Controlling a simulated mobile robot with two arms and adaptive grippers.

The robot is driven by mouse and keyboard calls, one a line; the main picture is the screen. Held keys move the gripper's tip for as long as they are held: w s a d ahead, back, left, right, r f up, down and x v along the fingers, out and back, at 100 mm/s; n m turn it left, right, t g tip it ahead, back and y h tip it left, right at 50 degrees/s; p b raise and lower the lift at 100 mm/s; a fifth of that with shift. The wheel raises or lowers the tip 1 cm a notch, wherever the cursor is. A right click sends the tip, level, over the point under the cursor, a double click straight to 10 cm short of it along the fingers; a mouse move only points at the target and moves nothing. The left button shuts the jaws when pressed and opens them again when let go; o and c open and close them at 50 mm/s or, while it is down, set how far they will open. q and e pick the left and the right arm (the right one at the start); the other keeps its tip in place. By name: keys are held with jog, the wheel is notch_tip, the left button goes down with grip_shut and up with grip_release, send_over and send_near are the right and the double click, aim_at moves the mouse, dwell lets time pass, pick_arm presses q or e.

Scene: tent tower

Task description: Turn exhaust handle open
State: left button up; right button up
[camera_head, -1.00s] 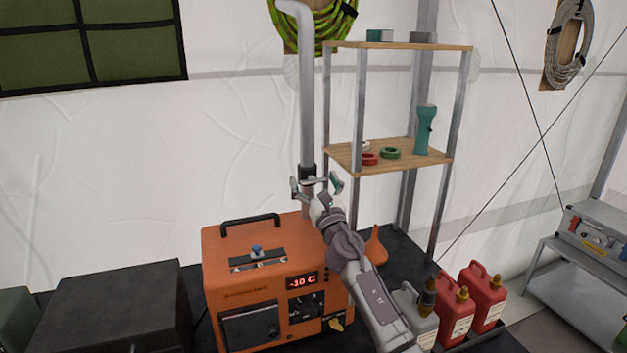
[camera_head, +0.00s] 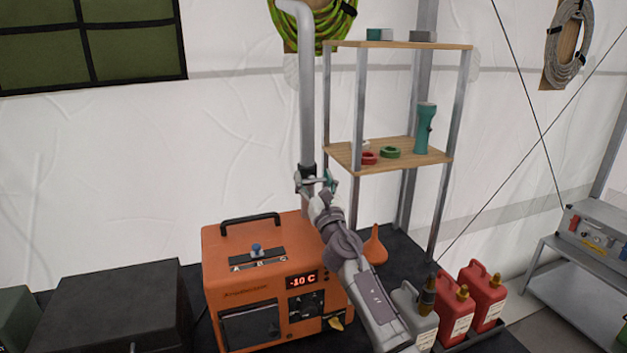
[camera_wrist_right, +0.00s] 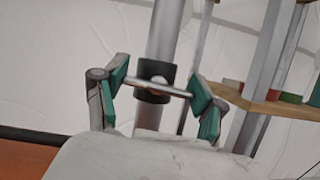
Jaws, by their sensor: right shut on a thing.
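The grey exhaust pipe (camera_head: 307,100) rises behind the orange heater (camera_head: 245,280), whose display reads -10 C. Low on the pipe sits a black collar (camera_wrist_right: 150,72), crossed by a thin metal exhaust handle (camera_wrist_right: 174,91) lying nearly level, slightly lower at its right end. My right gripper (camera_head: 317,183) is at the collar. In the right wrist view its green-padded fingers (camera_wrist_right: 158,90) are shut on the handle from its two ends, with the collar between them. In the head view the gripper mostly hides the handle. My left gripper is not in view.
A shelf (camera_head: 405,45) with tape rolls and a teal flashlight (camera_head: 425,128) stands right of the pipe. An orange funnel (camera_head: 375,247) and several jerry cans (camera_head: 485,292) are by my right arm. A dark case (camera_head: 110,305) stands left of the heater.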

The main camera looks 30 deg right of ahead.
jog(key=m+h, duration=0.1)
jog(key=m, duration=0.2)
jog(key=m+g+h, duration=0.1)
jog(key=m, duration=0.2)
jog(key=shift+h, duration=0.4)
jog(key=m+g+h, duration=0.1)
jog(key=m, duration=0.2)
jog(key=m+g+h, duration=0.1)
jog(key=m, duration=0.2)
jog(key=shift+d+g+p, duration=0.1)
jog(key=shift+g+p, duration=0.2)
jog(key=shift+p, duration=0.05)
jog(key=m+g+p, duration=0.1)
jog(key=m, duration=0.1)
jog(key=m+g, duration=0.1)
jog(key=m, duration=0.2)
jog(key=shift+f+h+p, duration=0.1)
jog(key=shift+h+p, duration=0.2)
jog(key=shift+p, duration=0.1)
jog(key=shift+f+m+g+p, duration=0.1)
jog(key=shift+m+g+p, duration=0.75)
jog(key=shift+m, duration=1.15)
jog(key=shift+y, duration=0.4)
jog(key=o, duration=1.2)
jog(key=shift+c, duration=0.2)
jog(key=shift+s, duration=0.1)
